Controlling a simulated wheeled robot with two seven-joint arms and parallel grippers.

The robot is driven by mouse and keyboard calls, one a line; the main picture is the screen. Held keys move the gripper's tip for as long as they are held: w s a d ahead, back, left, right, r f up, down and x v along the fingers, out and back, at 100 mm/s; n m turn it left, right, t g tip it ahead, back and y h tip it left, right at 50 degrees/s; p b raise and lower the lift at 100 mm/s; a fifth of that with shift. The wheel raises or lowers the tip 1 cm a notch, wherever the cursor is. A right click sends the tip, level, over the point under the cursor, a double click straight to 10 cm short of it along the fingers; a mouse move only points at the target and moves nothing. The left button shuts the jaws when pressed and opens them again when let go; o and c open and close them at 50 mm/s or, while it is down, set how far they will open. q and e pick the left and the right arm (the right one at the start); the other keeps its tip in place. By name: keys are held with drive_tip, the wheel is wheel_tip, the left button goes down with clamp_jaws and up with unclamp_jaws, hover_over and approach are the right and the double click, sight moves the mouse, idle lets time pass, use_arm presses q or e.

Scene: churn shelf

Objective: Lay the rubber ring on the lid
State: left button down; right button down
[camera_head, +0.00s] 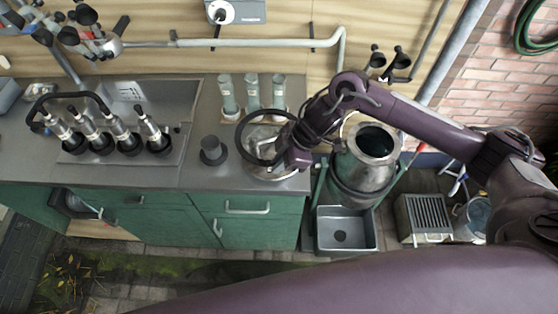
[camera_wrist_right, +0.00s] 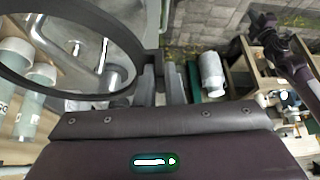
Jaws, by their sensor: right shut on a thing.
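The black rubber ring (camera_head: 239,142) is held by my right gripper (camera_head: 287,148) at its right side, above the round steel lid (camera_head: 272,174) on the counter's right end. The ring appears raised over the lid, with the lid partly visible through and below it. In the right wrist view the ring (camera_wrist_right: 134,52) fills the upper left, and the gripper fingers (camera_wrist_right: 160,80) are closed at its edge. A shiny metal part with a handle, apparently the lid (camera_wrist_right: 84,52), shows through the ring. My left gripper is not seen in the head view.
Several glass jars (camera_head: 252,92) stand behind the lid, and a dark grey cup-shaped object (camera_head: 212,150) stands left of it. A steel churn (camera_head: 362,170) stands right of the counter, above a grey basin (camera_head: 343,231).

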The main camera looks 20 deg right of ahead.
wheel_tip(320, 180, down, 3)
drive_tip(key=b, duration=0.2)
drive_tip(key=shift+f+b, duration=0.15)
drive_tip(key=shift+b, duration=0.2)
drive_tip(key=shift+f+b, duration=0.85)
drive_tip(key=shift+f, duration=0.05)
drive_tip(key=shift+f+b, duration=0.5)
drive_tip(key=shift+f, duration=0.45)
drive_tip(key=shift+d, duration=0.25)
drive_tip(key=shift+f+p, duration=0.15)
drive_tip(key=shift+p, duration=0.2)
drive_tip(key=c, duration=1.5)
unclamp_jaws()
drive_tip(key=shift+o, duration=0.2)
